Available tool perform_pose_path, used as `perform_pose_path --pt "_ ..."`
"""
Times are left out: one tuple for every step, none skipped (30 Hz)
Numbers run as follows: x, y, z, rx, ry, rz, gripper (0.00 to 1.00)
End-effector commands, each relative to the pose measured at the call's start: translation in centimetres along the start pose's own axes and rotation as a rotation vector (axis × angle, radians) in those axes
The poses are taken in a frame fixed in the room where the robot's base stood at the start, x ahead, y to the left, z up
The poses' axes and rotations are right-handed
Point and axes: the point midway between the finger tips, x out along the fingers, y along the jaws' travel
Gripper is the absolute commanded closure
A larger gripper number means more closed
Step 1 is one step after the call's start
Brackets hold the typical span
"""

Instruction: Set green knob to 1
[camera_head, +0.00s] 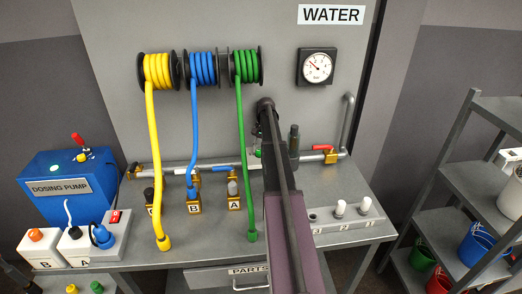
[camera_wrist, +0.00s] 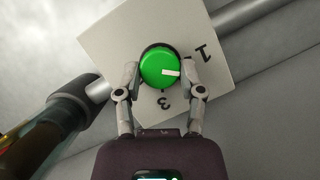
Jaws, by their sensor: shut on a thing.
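The green knob (camera_wrist: 158,65) is round and sits on a white square plate (camera_wrist: 118,38) in the wrist view. Its white pointer line points to the right and slightly down in that picture. A printed 1 shows on the plate at the knob's upper right and a 3 below the knob. No 2 is visible; the right finger covers part of the plate between the two numbers. My gripper (camera_wrist: 161,72) is shut on the knob, with one finger on each side. In the head view my arm hides most of this spot.
A grey pipe (camera_wrist: 245,14) runs behind the plate. The head view shows yellow, blue and green hoses (camera_head: 243,180) to the left of my arm, a red-handled valve (camera_head: 322,147) to its right, and a pressure gauge (camera_head: 317,67) above.

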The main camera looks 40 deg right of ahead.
Motion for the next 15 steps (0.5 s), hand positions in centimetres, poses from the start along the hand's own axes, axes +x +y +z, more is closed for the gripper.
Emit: perform_pose_path --pt "0.12 0.24 0.32 0.001 -0.006 0.005 0.97" --pt "0.12 0.24 0.31 0.001 -0.006 0.005 0.97" --pt "0.12 0.25 0.32 0.001 -0.006 0.005 0.97" --pt "0.12 0.26 0.31 0.001 -0.006 0.005 0.97" --pt "0.12 0.26 0.31 0.002 -0.006 0.005 0.97" --pt "0.12 0.26 0.31 0.002 -0.006 0.005 0.97" --pt "0.12 0.27 0.31 0.002 -0.006 0.005 0.97" --pt "0.12 0.27 0.31 0.002 -0.006 0.005 0.97" --pt "0.12 0.27 0.31 0.002 -0.006 0.005 0.44" --pt "0.12 0.27 0.3 0.002 -0.005 0.005 0.35" --pt "0.11 0.27 0.28 0.003 -0.005 0.004 0.26" --pt "0.1 0.25 0.25 0.003 -0.004 0.004 0.15" --pt "0.09 0.23 0.23 0.002 -0.004 0.003 0.15" --pt "0.08 0.22 0.2 0.003 -0.004 0.003 0.15" --pt "0.07 0.2 0.18 0.002 -0.004 0.003 0.15"
